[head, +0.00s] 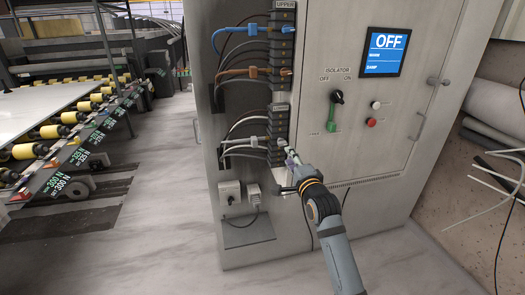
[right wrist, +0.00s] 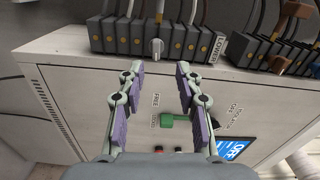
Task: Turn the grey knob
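A tall grey cabinet (head: 400,150) carries an isolator switch with a black handle (head: 337,97) and a green lever (head: 332,120) below it. A small box with a knob (head: 230,199) sits low on its left side; its colour is hard to tell. My right gripper (head: 291,158) is in front of the lower terminal block. In the right wrist view it (right wrist: 159,68) is open and empty, with a grey plug-like piece (right wrist: 157,46) beyond the fingertips. The green lever (right wrist: 175,120) shows between and behind the fingers. My left gripper is not in view.
Terminal blocks (head: 281,48) with blue, orange and grey cables run up the cabinet's left part. A screen (head: 384,52) reads OFF. A roller conveyor (head: 60,140) stands at left. Loose cables (head: 503,175) hang at right. The floor (head: 160,230) left of the cabinet is clear.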

